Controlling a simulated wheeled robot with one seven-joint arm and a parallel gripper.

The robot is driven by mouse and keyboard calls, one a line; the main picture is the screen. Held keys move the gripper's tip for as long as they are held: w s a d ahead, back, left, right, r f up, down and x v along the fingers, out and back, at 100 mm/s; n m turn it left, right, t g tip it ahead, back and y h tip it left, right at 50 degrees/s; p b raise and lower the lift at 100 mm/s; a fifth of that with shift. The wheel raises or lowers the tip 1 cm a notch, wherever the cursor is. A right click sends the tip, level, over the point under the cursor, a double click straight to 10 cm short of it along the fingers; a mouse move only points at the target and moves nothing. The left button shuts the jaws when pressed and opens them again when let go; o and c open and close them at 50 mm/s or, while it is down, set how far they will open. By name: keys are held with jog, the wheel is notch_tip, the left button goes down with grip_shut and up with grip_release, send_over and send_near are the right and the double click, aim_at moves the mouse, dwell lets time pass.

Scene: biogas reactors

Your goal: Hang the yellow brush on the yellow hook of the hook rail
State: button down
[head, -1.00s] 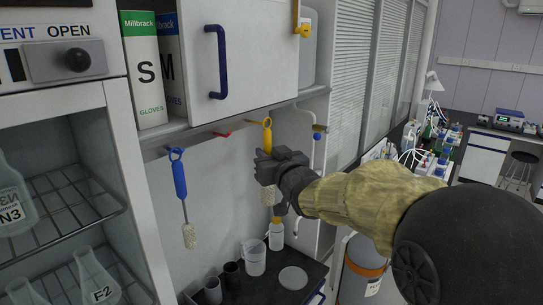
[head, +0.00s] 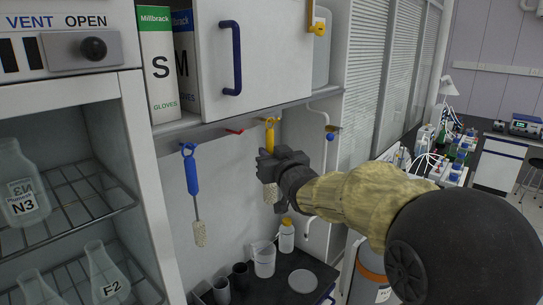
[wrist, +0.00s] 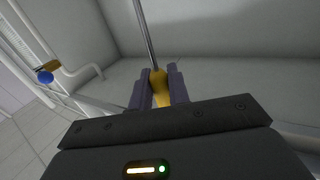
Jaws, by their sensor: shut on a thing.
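My gripper (head: 274,166) is shut on the yellow brush (head: 270,137) by its handle, in front of the wall below the rail. The brush is upright, with its ring at the top and pale bristles (head: 269,193) below the gripper. In the wrist view the yellow handle (wrist: 160,92) sits between both fingers and the metal stem runs away from them. The yellow hook (head: 262,119) shows only as a small bit beside the ring. I cannot tell whether the ring is around the hook or in front of it. The hook rail (head: 215,136) runs under the cabinet.
A blue brush (head: 192,178) hangs on the rail at left, and a red hook (head: 234,130) is bare. A cabinet door with a blue handle (head: 230,58) is above. Beakers (head: 264,260) and a yellow-capped bottle (head: 286,238) stand on the black counter below.

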dwell(0.4)
jog(key=c, duration=1.3)
grip_release()
jog(key=shift+o, duration=0.2)
jog(key=shift+s+d+f+b, duration=0.1)
jog(key=shift+s+d+b, duration=0.15)
jog(key=shift+s+b, duration=0.25)
jog(key=b+v, duration=0.4)
jog(key=v, duration=1.2)
jog(key=shift+b, duration=0.35)
jog(key=shift+s+d, duration=0.1)
